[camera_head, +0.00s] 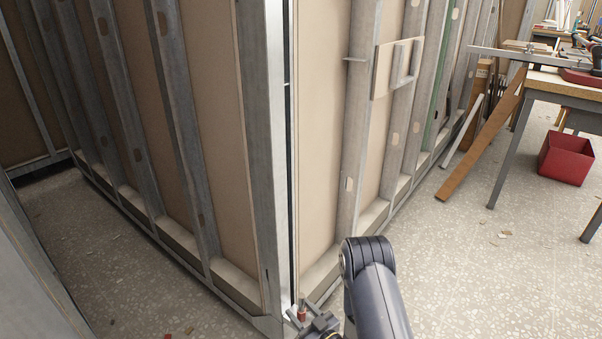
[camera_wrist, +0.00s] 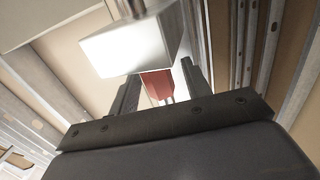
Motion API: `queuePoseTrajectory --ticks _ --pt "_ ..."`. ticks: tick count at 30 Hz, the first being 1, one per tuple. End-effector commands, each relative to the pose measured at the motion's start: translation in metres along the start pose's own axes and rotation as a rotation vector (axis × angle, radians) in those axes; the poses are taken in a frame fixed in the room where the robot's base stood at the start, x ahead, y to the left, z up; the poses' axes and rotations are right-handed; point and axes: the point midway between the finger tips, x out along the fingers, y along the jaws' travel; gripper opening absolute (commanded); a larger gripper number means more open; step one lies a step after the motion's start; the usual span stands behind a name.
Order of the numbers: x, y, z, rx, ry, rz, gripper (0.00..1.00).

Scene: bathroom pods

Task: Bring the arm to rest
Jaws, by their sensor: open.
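My gripper (camera_head: 304,311) is low in the head view, beside the foot of the metal corner post (camera_head: 268,150) of the stud wall. Its jaws are open; in the wrist view the two dark fingers (camera_wrist: 161,72) stand apart. A small red piece (camera_wrist: 157,86) shows between the fingers there, and a small red piece also shows by the jaws in the head view. I cannot tell whether it touches them. A bright pale block (camera_wrist: 125,52) with a metal cylinder on it lies beyond the fingertips and partly hides the view.
Metal-stud walls with tan panels (camera_head: 325,130) run off both sides of the corner. On the right are a leaning plank (camera_head: 480,145), a workbench (camera_head: 565,88) and a red bin (camera_head: 566,160). The speckled floor (camera_head: 480,260) at the lower right is mostly clear.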

Motion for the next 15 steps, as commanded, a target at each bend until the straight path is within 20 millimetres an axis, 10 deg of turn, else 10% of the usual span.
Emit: queuePoseTrajectory --ticks 15 --pt "0.0002 0.0015 -0.0006 -0.002 0.002 -0.259 0.46"
